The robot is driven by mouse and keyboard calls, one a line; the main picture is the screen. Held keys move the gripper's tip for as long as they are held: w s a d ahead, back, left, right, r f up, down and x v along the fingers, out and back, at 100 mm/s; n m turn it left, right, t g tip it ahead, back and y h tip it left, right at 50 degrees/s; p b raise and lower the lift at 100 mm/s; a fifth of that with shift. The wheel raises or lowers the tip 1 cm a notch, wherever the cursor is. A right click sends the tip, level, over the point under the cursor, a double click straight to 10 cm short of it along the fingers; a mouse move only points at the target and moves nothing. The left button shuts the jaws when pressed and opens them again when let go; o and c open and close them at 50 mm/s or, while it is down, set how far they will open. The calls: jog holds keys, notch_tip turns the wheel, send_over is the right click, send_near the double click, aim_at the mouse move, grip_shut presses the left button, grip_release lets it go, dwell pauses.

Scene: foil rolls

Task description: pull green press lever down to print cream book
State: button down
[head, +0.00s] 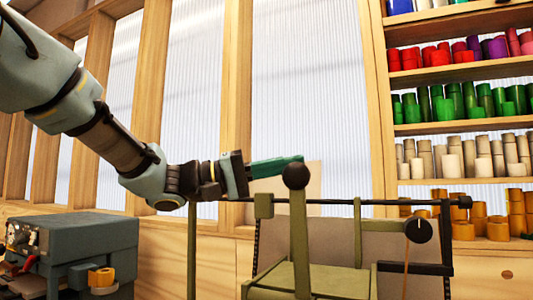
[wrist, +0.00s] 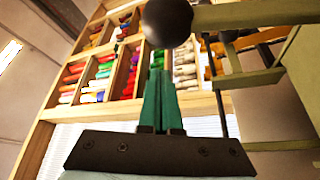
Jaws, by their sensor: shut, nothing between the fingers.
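The green press (head: 340,278) stands at the lower middle of the head view. Its green lever (head: 299,235) stands upright and ends in a dark ball knob (head: 295,176). My gripper (head: 300,160) has teal fingers, shut and empty, with their tips beside and slightly above the knob in the head view. In the wrist view, the fingers of my gripper (wrist: 158,68) point toward the knob (wrist: 166,20), and the lever (wrist: 250,15) runs off to the right. I cannot tell whether the tips touch the knob. I cannot make out a cream book for certain.
Shelves (head: 460,129) of coloured foil rolls stand at the right, in red, green, cream and yellow rows. A grey-blue machine (head: 85,245) with a yellow roll (head: 101,277) sits at lower left. A dark horizontal rod (head: 380,202) crosses the press behind the lever.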

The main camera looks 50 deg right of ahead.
aim_at(285, 170)
jog(key=shift+s+a+f+p, duration=0.25)
jog(key=shift+s+a+f, duration=0.05)
jog(key=shift+a, duration=0.4)
jog(key=shift+s+a+f+p, duration=0.25)
jog(key=shift+s+a+f, duration=0.05)
jog(key=shift+a, duration=0.35)
jog(key=shift+f, duration=0.15)
